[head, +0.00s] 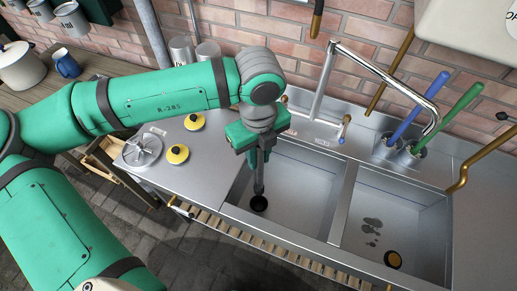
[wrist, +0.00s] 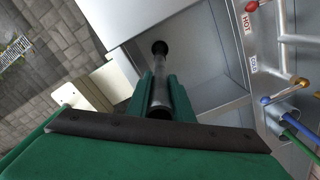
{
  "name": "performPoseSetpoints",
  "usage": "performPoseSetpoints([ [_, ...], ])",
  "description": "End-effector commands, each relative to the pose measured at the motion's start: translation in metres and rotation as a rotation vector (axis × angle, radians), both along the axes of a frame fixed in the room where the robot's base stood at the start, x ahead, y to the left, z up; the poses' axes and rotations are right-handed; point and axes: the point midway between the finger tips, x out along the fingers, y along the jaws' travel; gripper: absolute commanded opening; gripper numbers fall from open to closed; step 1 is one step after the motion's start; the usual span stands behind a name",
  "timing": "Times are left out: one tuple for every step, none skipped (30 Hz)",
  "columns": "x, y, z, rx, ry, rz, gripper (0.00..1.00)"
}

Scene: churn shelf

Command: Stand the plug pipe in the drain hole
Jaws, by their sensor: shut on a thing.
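My gripper (head: 262,152) hangs over the left sink basin (head: 310,188) and is shut on the plug pipe (head: 259,184), a slim grey pipe with a black, wider lower end. The pipe points down, close to upright, with its black end towards the front left of the left basin. In the wrist view the pipe (wrist: 159,88) runs out from between the fingers, its black end farthest away. I cannot tell whether that end touches the basin floor. A brass-rimmed round drain hole with a dark centre (head: 393,259) lies in the right basin. No drain shows in the left basin; the pipe may cover part of its floor.
A divider (head: 342,205) separates the basins. A chrome tap (head: 385,68) arches above them. Blue (head: 420,103) and green (head: 460,117) handles stand in holders behind the right basin. Yellow-rimmed discs (head: 178,154) and a metal wheel (head: 142,149) lie on the left drainboard. A brass pipe (head: 478,158) is at the right.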

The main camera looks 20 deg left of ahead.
Motion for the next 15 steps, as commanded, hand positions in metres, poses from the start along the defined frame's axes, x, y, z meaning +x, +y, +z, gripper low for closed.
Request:
performPoseSetpoints([
  [0.000, 0.000, -0.004, -0.001, 0.001, 0.000, 0.00],
  [0.000, 0.000, -0.007, -0.001, 0.001, 0.000, 0.00],
  [0.000, 0.000, -0.010, 0.000, 0.001, -0.001, 0.00],
  [-0.001, 0.000, -0.013, 0.001, 0.001, -0.001, 0.00],
  [0.000, 0.000, -0.015, 0.000, 0.000, -0.001, 0.00],
  [0.000, 0.000, -0.019, -0.001, 0.001, -0.001, 0.00],
  [0.000, 0.000, -0.021, -0.002, 0.001, -0.001, 0.00],
  [0.000, 0.000, -0.024, -0.001, 0.001, -0.001, 0.00],
  [0.000, 0.000, -0.027, 0.000, 0.000, -0.001, 0.00],
  [0.000, 0.000, -0.030, 0.000, 0.000, -0.001, 0.00],
  [0.000, 0.000, -0.032, 0.000, 0.001, -0.001, 0.00],
  [-0.001, 0.000, -0.036, 0.000, 0.001, -0.001, 0.00],
  [0.000, -0.001, -0.038, -0.001, 0.001, -0.001, 0.00],
  [-0.001, -0.001, -0.041, -0.001, 0.001, -0.002, 0.00],
  [0.000, 0.000, -0.044, -0.001, 0.001, -0.001, 0.00],
])
